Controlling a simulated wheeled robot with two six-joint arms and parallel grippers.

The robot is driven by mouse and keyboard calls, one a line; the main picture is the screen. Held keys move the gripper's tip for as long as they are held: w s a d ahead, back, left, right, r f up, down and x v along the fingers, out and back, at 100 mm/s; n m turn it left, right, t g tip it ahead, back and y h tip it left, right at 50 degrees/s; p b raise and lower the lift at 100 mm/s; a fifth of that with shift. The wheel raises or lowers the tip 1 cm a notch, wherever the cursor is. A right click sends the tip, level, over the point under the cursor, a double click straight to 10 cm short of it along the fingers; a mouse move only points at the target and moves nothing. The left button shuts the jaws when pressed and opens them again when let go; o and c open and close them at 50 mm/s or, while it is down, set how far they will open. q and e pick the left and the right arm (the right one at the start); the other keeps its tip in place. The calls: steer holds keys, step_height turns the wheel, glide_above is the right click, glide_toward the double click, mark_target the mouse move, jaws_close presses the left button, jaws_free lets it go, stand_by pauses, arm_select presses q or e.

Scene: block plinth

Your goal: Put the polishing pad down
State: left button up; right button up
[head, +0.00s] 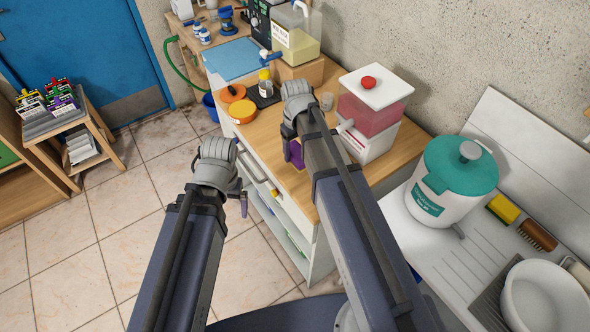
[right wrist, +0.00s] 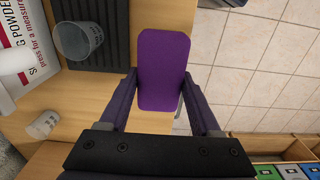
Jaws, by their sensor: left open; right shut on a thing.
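The polishing pad (right wrist: 163,68) is a flat purple piece with rounded corners. In the right wrist view it sits between the two fingers of my right gripper (right wrist: 160,88), which is shut on it. In the head view the pad (head: 296,153) shows partly behind my right arm, near the front edge of the wooden counter (head: 288,185). I cannot tell whether it touches the counter. My left gripper (head: 243,200) is open and empty, in front of the cabinet over the floor side; its fingers are mostly hidden by its wrist.
A dispenser with pink liquid (head: 370,108) stands right of my right gripper.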

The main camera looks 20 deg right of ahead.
mark_target(296, 149)
step_height(296, 149, down, 5)
steer(key=b, duration=0.3)
steer(key=shift+r, duration=0.2)
steer(key=shift+f+b, duration=0.1)
steer(key=shift+b, duration=0.25)
step_height(296, 149, down, 4)
steer(key=b, duration=0.3)
steer(key=shift+r, duration=0.25)
steer(key=shift+f+b, duration=0.2)
steer(key=shift+b, duration=0.25)
steer(key=o, duration=1.5)
steer(key=shift+c, duration=0.2)
steer(key=shift+r, duration=0.2)
step_height(296, 149, up, 12)
steer(key=p, duration=1.2)
steer(key=shift+p, duration=0.3)
